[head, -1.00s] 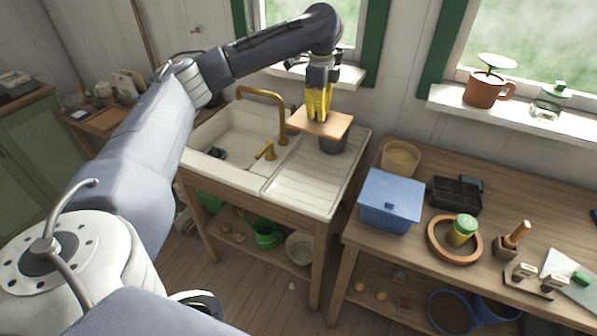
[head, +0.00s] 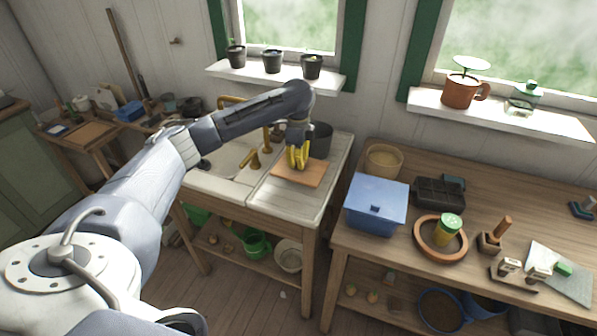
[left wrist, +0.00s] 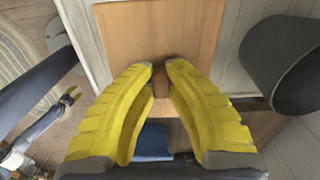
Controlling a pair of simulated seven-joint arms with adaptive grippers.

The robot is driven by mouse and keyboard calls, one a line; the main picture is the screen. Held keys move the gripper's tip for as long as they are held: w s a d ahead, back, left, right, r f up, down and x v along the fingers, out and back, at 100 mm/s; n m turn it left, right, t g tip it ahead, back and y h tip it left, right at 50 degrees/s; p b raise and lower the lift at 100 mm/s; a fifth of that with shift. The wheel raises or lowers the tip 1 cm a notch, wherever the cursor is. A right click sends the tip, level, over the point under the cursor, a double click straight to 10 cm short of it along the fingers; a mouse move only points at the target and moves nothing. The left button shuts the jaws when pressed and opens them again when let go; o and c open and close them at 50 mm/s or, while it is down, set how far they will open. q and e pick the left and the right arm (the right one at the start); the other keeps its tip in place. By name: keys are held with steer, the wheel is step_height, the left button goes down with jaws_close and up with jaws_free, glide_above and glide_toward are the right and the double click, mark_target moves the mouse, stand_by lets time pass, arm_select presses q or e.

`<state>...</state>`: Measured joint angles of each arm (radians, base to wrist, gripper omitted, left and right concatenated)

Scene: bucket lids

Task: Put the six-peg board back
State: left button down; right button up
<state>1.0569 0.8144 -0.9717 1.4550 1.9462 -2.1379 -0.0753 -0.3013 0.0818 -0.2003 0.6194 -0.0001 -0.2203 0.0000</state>
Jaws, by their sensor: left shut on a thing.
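A flat square wooden board (head: 299,173), which I take for the six-peg board, is at the ribbed drainboard (head: 291,203) beside the sink. It also shows in the left wrist view (left wrist: 158,35). No pegs show on its upper face. My left gripper (head: 298,163) points down at the board's back part, and its yellow fingers are shut on it. In the left wrist view the fingertips (left wrist: 158,72) meet at a small brown part near the board's edge. I cannot tell whether the board touches the drainboard. My right gripper (left wrist: 70,95) shows small in the left wrist view.
A dark grey pot (head: 321,140) stands close behind the board, to the right. The brass tap (head: 250,160) and sink basin are to the left. A blue lidded box (head: 376,206) stands on the workbench to the right. The drainboard's front is clear.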

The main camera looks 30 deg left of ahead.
mark_target(299, 171)
arm_select(q)
steer(key=shift+f, duration=2.05)
steer(key=shift+f, duration=0.15)
steer(key=c, duration=1.4)
jaws_free()
steer(key=shift+c, duration=0.2)
step_height(299, 171, up, 12)
steer(key=shift+r, duration=0.15)
